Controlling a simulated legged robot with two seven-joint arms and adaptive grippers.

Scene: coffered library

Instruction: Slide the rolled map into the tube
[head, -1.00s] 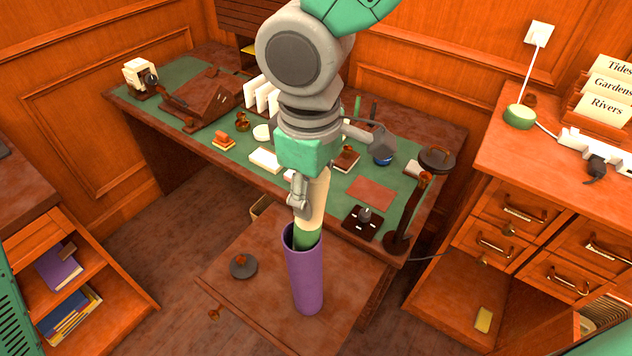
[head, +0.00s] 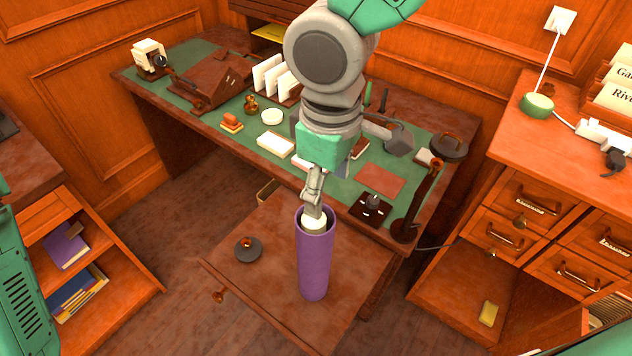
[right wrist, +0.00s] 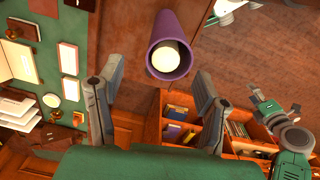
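The purple tube (head: 314,265) stands upright on a brown wooden surface in front of the desk. The rolled map (head: 314,224) is inside it; only its pale round end shows, at the tube's mouth. In the right wrist view the map's end (right wrist: 172,60) sits within the rim of the tube (right wrist: 172,25). My right gripper (head: 314,208) is just above the mouth. Its fingers are spread apart in the right wrist view, with nothing between them. My left gripper (right wrist: 275,106) seems to show at the right of that view, too small to read its fingers.
A dark round lid with a knob (head: 248,250) lies left of the tube. The green-topped desk (head: 220,155) behind holds cards, stamps and a dark stand (head: 415,210). A drawer cabinet (head: 535,215) stands right, an open shelf (head: 105,255) left.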

